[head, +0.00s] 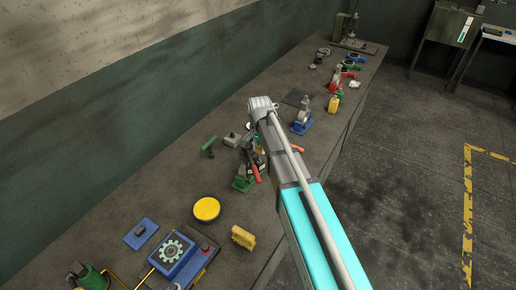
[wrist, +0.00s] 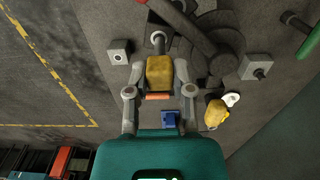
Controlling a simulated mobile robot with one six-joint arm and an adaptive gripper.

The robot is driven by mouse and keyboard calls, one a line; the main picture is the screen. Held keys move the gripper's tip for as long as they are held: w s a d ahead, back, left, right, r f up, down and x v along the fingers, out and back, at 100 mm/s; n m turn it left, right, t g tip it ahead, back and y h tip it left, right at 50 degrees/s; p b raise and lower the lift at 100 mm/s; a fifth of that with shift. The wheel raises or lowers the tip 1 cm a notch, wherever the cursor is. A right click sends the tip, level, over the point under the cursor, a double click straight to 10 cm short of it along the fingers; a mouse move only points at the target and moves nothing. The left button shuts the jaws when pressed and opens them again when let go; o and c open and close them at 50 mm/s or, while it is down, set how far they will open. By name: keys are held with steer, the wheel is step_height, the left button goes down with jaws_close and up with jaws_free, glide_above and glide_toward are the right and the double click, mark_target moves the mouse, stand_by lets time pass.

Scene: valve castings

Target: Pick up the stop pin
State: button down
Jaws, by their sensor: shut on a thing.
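A small grey part with a pale round end, seemingly the stop pin (wrist: 158,38), shows at the fingertips. A yellow block-like shape (wrist: 160,73) fills the gap between the fingers; I cannot tell whether it belongs to the held thing or lies behind it. In the head view my arm hides most of the gripper, which is over the middle of the bench near a red lever (head: 254,172) and a green base (head: 243,184).
The bench (head: 165,185) also carries a yellow disc (head: 206,209), a yellow casting (head: 243,237), a blue fixture (head: 178,255) and a blue-based valve (head: 301,122). A square grey block (wrist: 119,52) and another (wrist: 256,67) flank the fingers.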

mark_target(259, 147)
step_height(259, 147, up, 13)
steer(key=p, duration=1.2)
stand_by(0.3)
